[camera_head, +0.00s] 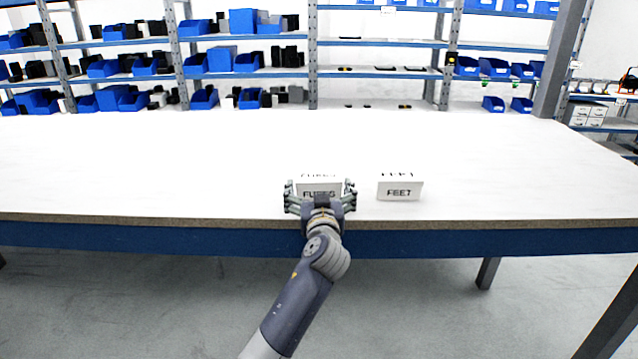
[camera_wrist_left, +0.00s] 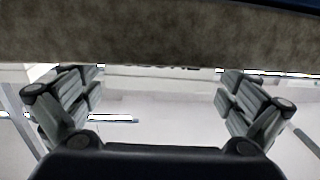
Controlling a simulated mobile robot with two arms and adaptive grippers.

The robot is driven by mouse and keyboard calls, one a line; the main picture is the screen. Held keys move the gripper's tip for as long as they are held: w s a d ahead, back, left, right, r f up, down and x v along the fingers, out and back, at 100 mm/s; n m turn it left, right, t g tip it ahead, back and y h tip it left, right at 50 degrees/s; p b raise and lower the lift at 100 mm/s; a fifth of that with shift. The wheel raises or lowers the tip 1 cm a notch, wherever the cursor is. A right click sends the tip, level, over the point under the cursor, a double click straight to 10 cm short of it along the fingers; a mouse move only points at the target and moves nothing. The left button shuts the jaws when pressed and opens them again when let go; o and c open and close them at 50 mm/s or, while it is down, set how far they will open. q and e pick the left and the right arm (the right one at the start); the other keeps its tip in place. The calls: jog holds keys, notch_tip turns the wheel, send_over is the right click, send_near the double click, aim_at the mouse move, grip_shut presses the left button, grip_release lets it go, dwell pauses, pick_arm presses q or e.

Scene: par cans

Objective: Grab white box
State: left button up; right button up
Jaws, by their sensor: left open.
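A white box (camera_head: 319,185) with dark lettering stands near the front edge of the table, its lower front partly hidden by my gripper. A second white box (camera_head: 399,191), labelled FEET, stands to its right, clear of the gripper. My left gripper (camera_head: 320,190) is open, with its fingers spread to the left and right of the first box. I cannot tell whether they touch it. In the left wrist view, the open fingers (camera_wrist_left: 161,88) show on both sides, with a sliver of dark lettering between them. My right gripper is not in view.
The white table (camera_head: 150,160) is otherwise bare, with wide free room left, right and behind the boxes. Its brown front edge (camera_wrist_left: 160,35) crosses the top of the wrist view. Shelves (camera_head: 380,73) with blue bins stand behind the table.

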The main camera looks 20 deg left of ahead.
aim_at(319, 175)
pick_arm(q)
jog(key=w, duration=0.1)
jog(key=w+p, duration=0.1)
jog(key=w+a+r, duration=0.1)
jog(key=shift+p, duration=0.3)
jog(key=shift+w+a+f, duration=0.2)
jog(key=shift+w+f, duration=0.05)
jog(key=shift+w, duration=0.35)
jog(key=shift+s, duration=0.1)
jog(key=shift+r, duration=0.1)
jog(key=c, duration=0.8)
